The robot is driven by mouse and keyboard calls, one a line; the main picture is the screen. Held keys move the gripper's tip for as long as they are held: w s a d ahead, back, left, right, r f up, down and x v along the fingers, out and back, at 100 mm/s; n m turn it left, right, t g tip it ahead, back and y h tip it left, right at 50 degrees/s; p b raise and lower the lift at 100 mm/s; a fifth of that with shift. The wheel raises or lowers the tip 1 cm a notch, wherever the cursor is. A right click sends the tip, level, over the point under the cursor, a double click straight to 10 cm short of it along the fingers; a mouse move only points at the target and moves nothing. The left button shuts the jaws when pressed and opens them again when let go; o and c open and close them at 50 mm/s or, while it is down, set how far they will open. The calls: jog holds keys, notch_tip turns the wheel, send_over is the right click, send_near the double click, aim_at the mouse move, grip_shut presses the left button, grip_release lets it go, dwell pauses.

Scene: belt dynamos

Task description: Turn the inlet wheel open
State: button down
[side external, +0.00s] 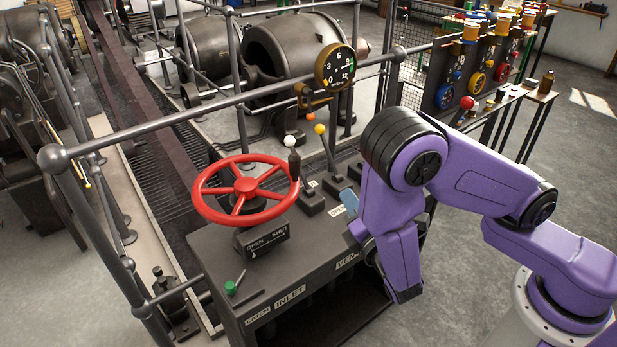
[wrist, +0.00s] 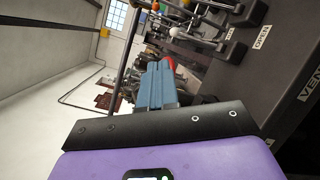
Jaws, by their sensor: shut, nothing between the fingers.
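The red inlet wheel (side external: 243,187) with several spokes stands on top of the dark cabinet (side external: 215,250). A plate marked OPEN and SHUT (side external: 266,239) sits below it, and an INLET label (side external: 290,296) is on the cabinet front. My gripper (side external: 350,204) is to the right of the wheel, apart from it, beside the levers. In the wrist view its blue fingers (wrist: 155,85) are together with nothing between them. A red part shows just past the fingertips there; I cannot tell if it is the wheel.
Levers with a white knob (side external: 289,141), an orange knob (side external: 310,118) and a yellow knob (side external: 320,129) stand behind and right of the wheel. A green-knobbed latch (side external: 231,288) is at the front left. A grey rail (side external: 220,105) and a dial gauge (side external: 336,67) are behind.

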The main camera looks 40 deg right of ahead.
jog(key=a+n, duration=0.5)
jog(key=n, duration=0.7)
send_near(298, 168)
jog(key=shift+y, duration=0.4)
jog(key=x, duration=0.6)
jog(key=shift+w+d, duration=0.25)
jog(key=shift+w, duration=0.1)
